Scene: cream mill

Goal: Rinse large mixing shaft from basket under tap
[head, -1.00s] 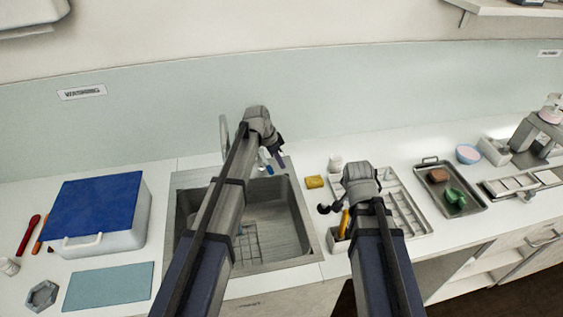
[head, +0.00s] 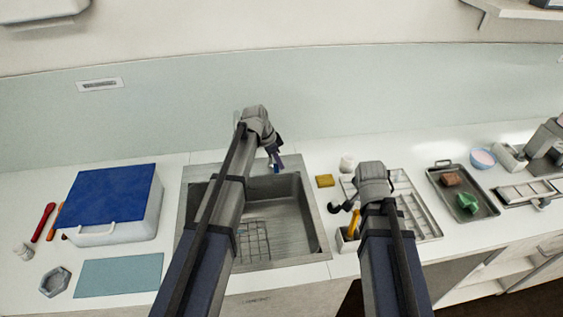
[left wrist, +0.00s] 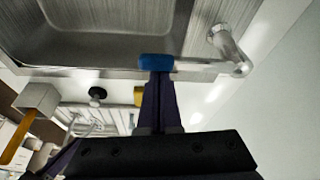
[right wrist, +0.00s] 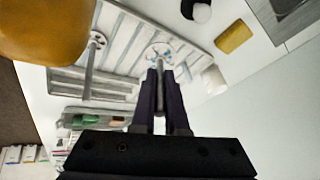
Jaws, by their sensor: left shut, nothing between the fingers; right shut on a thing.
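The metal sink (head: 318,232) is in the middle of the head view. My left gripper (head: 275,163) is shut and empty above its back edge. In the left wrist view its fingertips are at the blue end (left wrist: 155,62) of a pale bar joined to the tap (left wrist: 224,42); I cannot tell if they touch. My right gripper (right wrist: 163,72) is shut on a thin grey shaft, mostly hidden by the fingers. A dark round knob (head: 333,208) shows above the basket; what it belongs to is unclear.
A yellow sponge (head: 325,181) and white jar (head: 347,162) stand behind the basket. A compartmented tray (head: 425,215) lies right of it, then a metal tray (head: 487,208). A blue-lidded box (head: 112,195) stands left of the sink.

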